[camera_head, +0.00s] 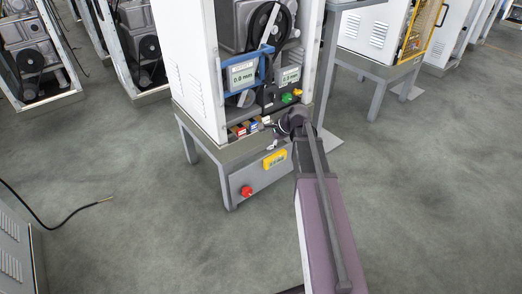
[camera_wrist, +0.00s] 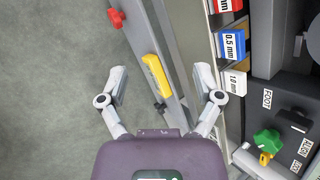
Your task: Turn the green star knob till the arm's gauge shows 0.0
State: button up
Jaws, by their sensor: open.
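The green star knob (camera_head: 286,98) sits low on the machine's right side, beside a small orange-yellow part (camera_head: 297,92). In the wrist view the green knob (camera_wrist: 267,141) is at the lower right, outside the jaws. A gauge with a pale display (camera_head: 242,75) is mounted on the blue arm (camera_head: 264,62); its digits are too small to read surely. A second pale display (camera_head: 290,76) is to its right. My gripper (camera_wrist: 160,82) is open and empty, left of the green knob in the wrist view. In the head view my arm's end partly hides the machine's lower front.
Red, blue and white size blocks (camera_wrist: 230,44) stand along the machine's ledge, the blue one marked 0.5 mm. A black cable (camera_head: 60,222) lies at left. Floor around the stand is mostly clear.

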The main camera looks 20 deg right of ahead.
jog(key=shift+s+a+f+n+g+h, duration=0.15)
jog(key=shift+s+a+f+n+g, duration=0.1)
jog(key=shift+s+a+n, duration=0.4)
jog(key=shift+s+a+f+n+g+h, duration=0.1)
jog(key=shift+s+a+f+n+g, duration=0.1)
jog(key=shift+s+a+n, duration=0.45)
jog(key=shift+s+a+f+n+g+h, duration=0.15)
jog(key=shift+s+a+f+n+g, duration=0.1)
jog(key=shift+s+a+n, duration=0.35)
jog(key=shift+r, duration=0.1)
jog(key=s+a+r+n+g+h+p, duration=0.2)
jog(key=s+a+r+n+p, duration=0.15)
jog(key=s+n, duration=0.4)
jog(key=s+a+r+n+g+h+p, duration=0.2)
jog(key=s+a+n+p, duration=0.3)
jog(key=s, duration=0.4)
notch_tip(320, 180, up, 38)
jog(key=d+p, duration=0.1)
jog(key=p, duration=3.6)
jog(key=shift+w+d+f, duration=0.15)
jog(key=shift+w+f, duration=0.05)
jog(key=shift+f, duration=0.05)
jog(key=shift+n, duration=0.25)
